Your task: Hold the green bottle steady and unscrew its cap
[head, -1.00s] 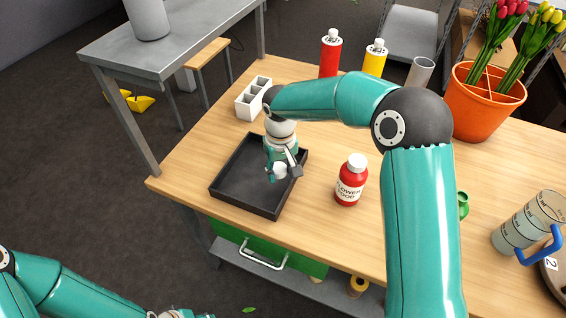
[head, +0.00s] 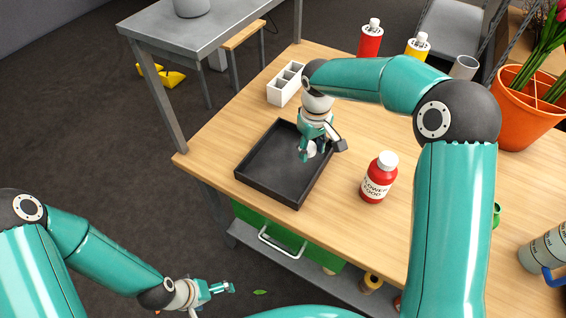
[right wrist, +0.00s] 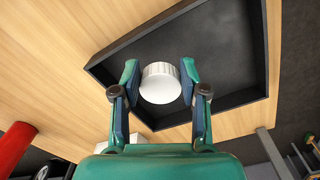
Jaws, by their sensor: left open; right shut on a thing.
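My right gripper (head: 311,155) is over the black tray, with its fingers shut on a white cap. In the right wrist view the ridged white cap (right wrist: 160,83) sits between the two fingertips of the right gripper (right wrist: 160,80), with the tray floor behind it. A small part of a green thing, likely the green bottle (head: 497,214), shows at the right behind my right arm; most of it is hidden. My left gripper (head: 222,288) is open and empty, low in front of the table and away from the bottle.
The black tray (head: 262,187) lies at the table's left end. A red flower food bottle (head: 378,180) with a white cap stands right of it. A white divided box (head: 283,94), red and yellow bottles, an orange planter (head: 525,112) and a measuring jug (head: 545,250) are around.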

